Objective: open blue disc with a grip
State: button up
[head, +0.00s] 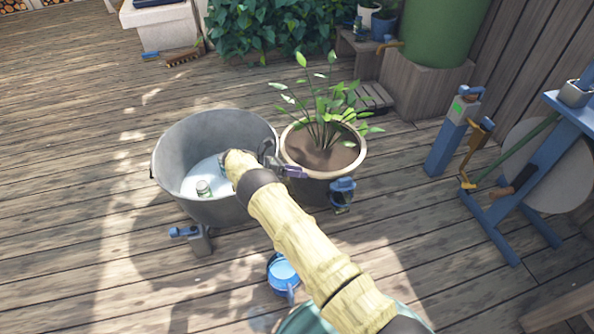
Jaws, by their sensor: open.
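My gripper (284,163) is at the end of my tan, bark-like arm, over the right rim of a grey metal tub and beside a potted plant. Its dark jaws are small in the view and look open, with nothing seen between them. A round blue piece (342,187) sits low at the front right of the plant pot, to the right of and below my gripper and apart from it. It may be the disc with a grip; its grip is too small to make out. A blue, round-topped vessel (283,270) with a handle stands on the deck left of my arm.
The tub (215,128) holds pale liquid and a small bottle (203,188). The plant pot (325,176) touches or nearly touches it. A blue frame (490,222) with a wheel is right. The left deck is clear.

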jog(key=shift+c, duration=0.4)
jog(key=c, duration=0.4)
jog(key=shift+d+r, duration=0.15)
jog(key=shift+r, duration=0.2)
jog(key=c, duration=0.3)
jog(key=d+r+m+y+p, duration=0.1)
jog(key=d+r+m, duration=0.1)
jog(key=r, duration=0.1)
jog(key=s+d+r+m+g+y+p, duration=0.1)
jog(key=r+m+y, duration=0.1)
jog(key=r, duration=0.1)
jog(key=s+d+r+m+y+p, duration=0.1)
jog(key=d+r+m, duration=0.1)
jog(key=r, duration=0.1)
jog(key=shift+d+r+g+y, duration=0.1)
jog(key=shift+d+g+y, duration=0.2)
jog(key=shift+d+y, duration=0.1)
grip_shut()
jog(key=s+d+r+m+t+y+p, duration=0.1)
jog(key=s+r+m+y+p, duration=0.3)
jog(key=s+r+m, duration=0.5)
jog(key=s+d+r+m+t+y+p, duration=0.2)
jog(key=s+r+m+y, duration=0.3)
jog(key=s+r+m, duration=0.4)
jog(key=s+r+t+p, duration=0.1)
jog(key=s+r, duration=0.3)
jog(key=s, duration=0.5)
jog(key=shift+s+m+p, duration=0.25)
jog(key=shift+m+p, duration=0.05)
jog(key=shift+p, duration=0.1)
